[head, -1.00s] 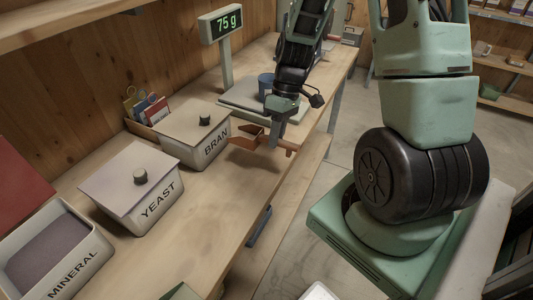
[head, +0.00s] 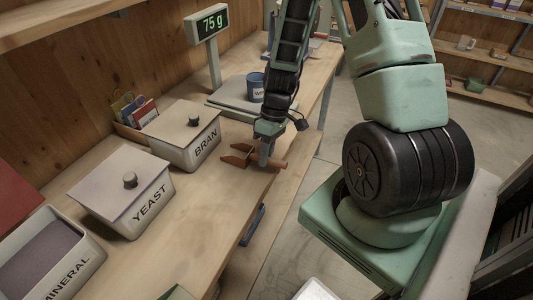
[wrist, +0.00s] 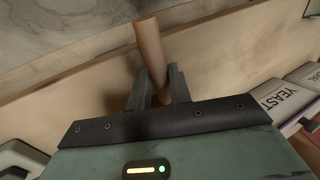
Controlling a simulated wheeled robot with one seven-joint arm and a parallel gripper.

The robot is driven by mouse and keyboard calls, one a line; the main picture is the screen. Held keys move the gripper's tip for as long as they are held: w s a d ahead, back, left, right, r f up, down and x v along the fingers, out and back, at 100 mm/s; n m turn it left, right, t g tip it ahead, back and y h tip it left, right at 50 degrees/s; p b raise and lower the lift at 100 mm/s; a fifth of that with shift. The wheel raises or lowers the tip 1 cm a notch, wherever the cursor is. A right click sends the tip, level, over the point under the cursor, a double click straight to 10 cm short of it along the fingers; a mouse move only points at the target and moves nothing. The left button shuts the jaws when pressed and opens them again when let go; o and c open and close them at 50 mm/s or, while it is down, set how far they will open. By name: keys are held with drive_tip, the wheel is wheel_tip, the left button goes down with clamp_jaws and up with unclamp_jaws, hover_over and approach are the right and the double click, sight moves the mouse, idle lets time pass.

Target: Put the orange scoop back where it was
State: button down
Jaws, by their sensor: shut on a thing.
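The orange scoop (head: 236,159) is at the bench's front edge, to the right of the BRAN bin. My gripper (head: 265,155) points down and is shut on its handle, which sticks out to the right past the fingers. In the wrist view, the handle (wrist: 150,45) stands between the two fingers (wrist: 156,88); the scoop's bowl is hidden there. The scoop looks level and close to the bench top; I cannot tell whether it touches.
The lidded BRAN bin (head: 173,140), the lidded YEAST bin (head: 120,190) and the open MINERAL bin (head: 82,268) line the bench (head: 205,215). A scale display (head: 213,22) reads 75 g; a blue cup (head: 256,88) stands on its platform. Bare bench lies before the bins.

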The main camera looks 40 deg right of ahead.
drive_tip(key=c, duration=1.3)
unclamp_jaws()
drive_tip(key=v, duration=1.2)
drive_tip(key=a+r+n+h, duration=0.1)
drive_tip(key=a+r, duration=0.2)
drive_tip(key=a, duration=0.7)
drive_tip(key=s+a+r+n+h, duration=0.1)
drive_tip(key=s+a, duration=0.4)
drive_tip(key=a, duration=0.1)
drive_tip(key=s+a+r+n+t, duration=0.1)
drive_tip(key=s+a, duration=0.4)
drive_tip(key=a, duration=0.1)
drive_tip(key=s+a+r+n+h+b, duration=0.1)
drive_tip(key=s+a+r, duration=0.1)
drive_tip(key=s+a, duration=0.3)
drive_tip(key=shift+s+a+h, duration=0.15)
drive_tip(key=shift+a+h, duration=0.15)
drive_tip(key=shift+a, duration=0.7)
